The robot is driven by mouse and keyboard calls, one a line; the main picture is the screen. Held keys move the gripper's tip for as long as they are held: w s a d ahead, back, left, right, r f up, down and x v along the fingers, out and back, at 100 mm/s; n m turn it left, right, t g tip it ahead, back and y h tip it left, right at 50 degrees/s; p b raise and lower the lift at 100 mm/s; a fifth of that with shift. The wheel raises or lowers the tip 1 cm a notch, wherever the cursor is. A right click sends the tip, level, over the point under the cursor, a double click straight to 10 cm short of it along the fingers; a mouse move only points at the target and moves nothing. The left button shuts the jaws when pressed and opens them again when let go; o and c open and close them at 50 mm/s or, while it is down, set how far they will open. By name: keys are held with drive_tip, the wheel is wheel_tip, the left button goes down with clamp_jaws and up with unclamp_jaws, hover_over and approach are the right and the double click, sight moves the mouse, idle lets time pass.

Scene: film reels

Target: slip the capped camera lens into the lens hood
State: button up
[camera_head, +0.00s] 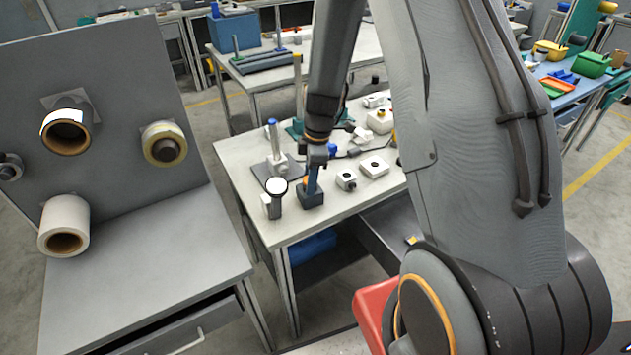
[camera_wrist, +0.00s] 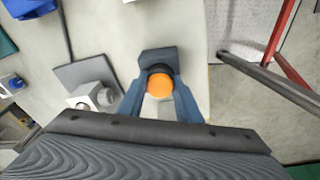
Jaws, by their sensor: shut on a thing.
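The capped lens shows in the wrist view as a round orange cap (camera_wrist: 159,84) with a black rim. My gripper (camera_wrist: 158,92) has its blue fingers closed on either side of it. In the head view my gripper (camera_head: 314,178) is low over the worktable, at a dark blue block (camera_head: 311,198). That block also shows just beyond the cap in the wrist view (camera_wrist: 158,57). I cannot tell whether the lens still touches it. A dark upright piece with a white round face (camera_head: 276,186) stands left of the block; it may be the lens hood, but I cannot tell.
The worktable (camera_head: 240,160) also carries a grey plate with a blue-topped post (camera_head: 273,135) and white blocks (camera_head: 373,167) to the right. The table's front edge is close to the block. A grey panel with tape reels (camera_head: 66,131) stands at left.

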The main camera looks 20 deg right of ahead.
drive_tip(key=shift+s+a+f+g, duration=0.1)
drive_tip(key=shift+s+f+g, duration=0.4)
drive_tip(key=shift+s+f, duration=0.8)
drive_tip(key=shift+w+r+p, duration=0.45)
drive_tip(key=shift+w+r, duration=0.35)
drive_tip(key=shift+w, duration=0.25)
drive_tip(key=shift+w+r+b, duration=0.15)
drive_tip(key=shift+w+b, duration=0.05)
drive_tip(key=shift+b, duration=0.1)
